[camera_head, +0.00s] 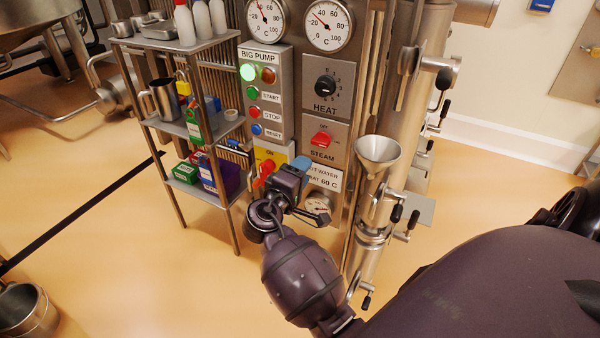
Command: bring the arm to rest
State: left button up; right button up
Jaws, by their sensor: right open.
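My right arm comes in from the lower right, with its dark purple forearm low in the middle of the head view. My right gripper (287,170) is open and stands in front of the lower control panel, just right of a red rotary handle (265,171) on a yellow plate. I see nothing held in it. Whether it touches the handle or the panel cannot be told. It hides part of the panel's lower section. My left gripper is not in view.
A steel funnel (378,152) on a valved pipe stands close right of the gripper. A steel rack (182,128) with bottles, a jug and boxes stands left. The panel has a green-lit lamp (248,72), a HEAT knob (325,87) and a red STEAM switch (321,139). Floor at left is open.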

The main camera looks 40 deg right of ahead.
dwell(0.8)
jog(key=w+a+f+t+y, duration=0.2)
jog(key=w+a+t+y, duration=0.2)
jog(key=w+t+y, duration=0.15)
jog(key=s+a+f+t+y, duration=0.2)
jog(key=s+a+f+y, duration=0.25)
jog(key=f+y, duration=0.2)
jog(key=s+f+g+y, duration=0.1)
jog(key=s+f, duration=0.3)
jog(key=s, duration=0.3)
jog(key=s+f+m+g+y, duration=0.1)
jog(key=s+f, duration=0.4)
jog(key=s, duration=0.3)
jog(key=s+f+m+g+y, duration=0.1)
jog(key=s+f+y, duration=0.1)
jog(key=s+f, duration=0.2)
jog(key=s, duration=0.3)
jog(key=shift+s+a+f+g, duration=0.15)
jog(key=shift+s+a+g, duration=0.2)
jog(key=shift+s, duration=0.05)
